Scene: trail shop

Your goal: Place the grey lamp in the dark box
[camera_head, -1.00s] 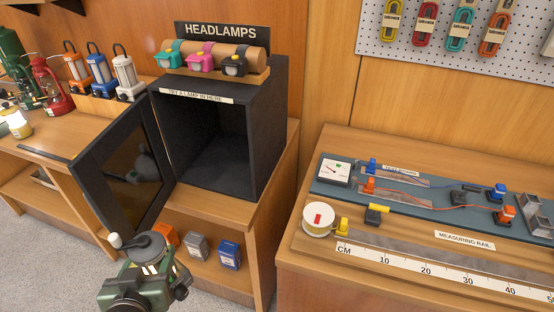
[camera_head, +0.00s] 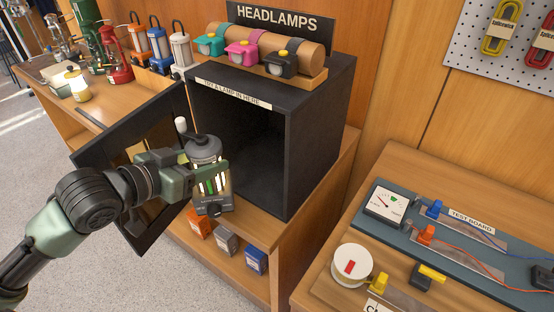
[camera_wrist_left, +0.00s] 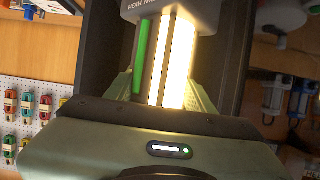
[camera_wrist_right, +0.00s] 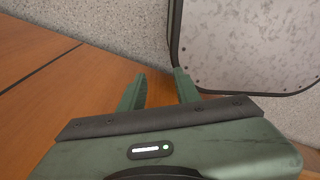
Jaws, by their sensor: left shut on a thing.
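The grey lamp (camera_head: 205,149) is held in my left gripper (camera_head: 211,180), roughly upright, in front of the dark box's opening. Its tube glows brightly in the left wrist view (camera_wrist_left: 179,60), between the two fingers. The dark box (camera_head: 318,135) stands on a wooden counter with its front open. Its hinged door (camera_head: 97,160) is swung out to the left, partly behind my left arm. The visible part of the inside looks empty; the lamp and gripper hide some of the left side. My right gripper (camera_wrist_right: 160,90) is open and empty in the right wrist view, outside the head view.
A headlamp rack (camera_head: 268,56) sits on top of the box. Several lanterns stand on the left counter, including a white one (camera_head: 181,50). Small boxes, one blue (camera_head: 257,261), lie on the shelf below. A test board (camera_head: 450,235) is on the right-hand table.

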